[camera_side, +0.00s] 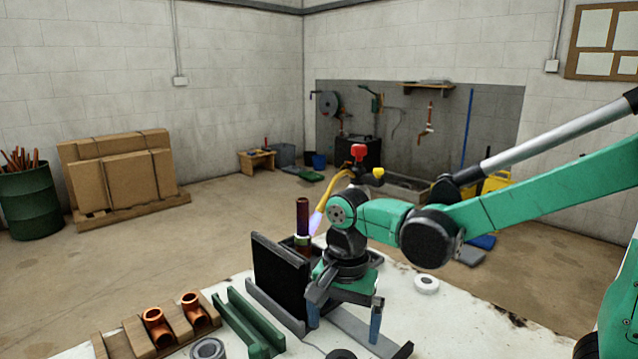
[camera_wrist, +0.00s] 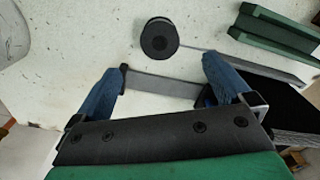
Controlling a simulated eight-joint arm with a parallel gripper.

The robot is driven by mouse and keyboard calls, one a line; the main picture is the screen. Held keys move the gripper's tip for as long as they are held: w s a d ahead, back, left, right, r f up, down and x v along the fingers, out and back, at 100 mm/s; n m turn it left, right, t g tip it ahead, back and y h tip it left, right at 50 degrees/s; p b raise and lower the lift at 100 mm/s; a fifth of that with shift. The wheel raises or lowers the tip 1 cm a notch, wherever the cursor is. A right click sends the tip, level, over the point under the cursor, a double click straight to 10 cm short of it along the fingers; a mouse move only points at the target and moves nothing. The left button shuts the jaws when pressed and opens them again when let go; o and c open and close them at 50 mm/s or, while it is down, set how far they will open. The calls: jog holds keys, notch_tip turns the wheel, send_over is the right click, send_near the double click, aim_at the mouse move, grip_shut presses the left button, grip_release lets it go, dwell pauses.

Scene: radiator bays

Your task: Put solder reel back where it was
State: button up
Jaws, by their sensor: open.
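A dark round reel (camera_wrist: 159,38) with a hub at its centre, which looks like the solder reel, lies on the pale bench top in the wrist view. In the side view its dark top (camera_side: 340,354) shows at the bottom edge, partly cut off. My gripper (camera_side: 344,322) is open, with its blue fingers pointing down. In the wrist view the open fingertips (camera_wrist: 167,70) are apart from the reel, which lies just beyond them. A grey bar (camera_wrist: 160,86) shows between the fingers, which seem to hold nothing. No marked place for the reel can be told.
A black upright panel (camera_side: 279,275) and green rails (camera_side: 250,320) stand left of my gripper. Copper fittings (camera_side: 158,327) sit in a wooden rack, with a grey ring (camera_side: 207,349) nearby. A white roll (camera_side: 426,284) lies right. A torch (camera_side: 318,220) stands behind.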

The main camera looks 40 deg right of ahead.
jog(key=d+r+n+t, duration=0.1)
jog(key=n+t, duration=0.1)
jog(key=n, duration=0.2)
jog(key=s+d+r+n+t, duration=0.1)
jog(key=r+n+t, duration=0.1)
jog(key=n, duration=0.2)
jog(key=d+r+n+t, duration=0.1)
jog(key=n+t, duration=0.2)
jog(key=n, duration=0.2)
jog(key=shift+s+r, duration=0.2)
jog(key=shift+s, duration=0.15)
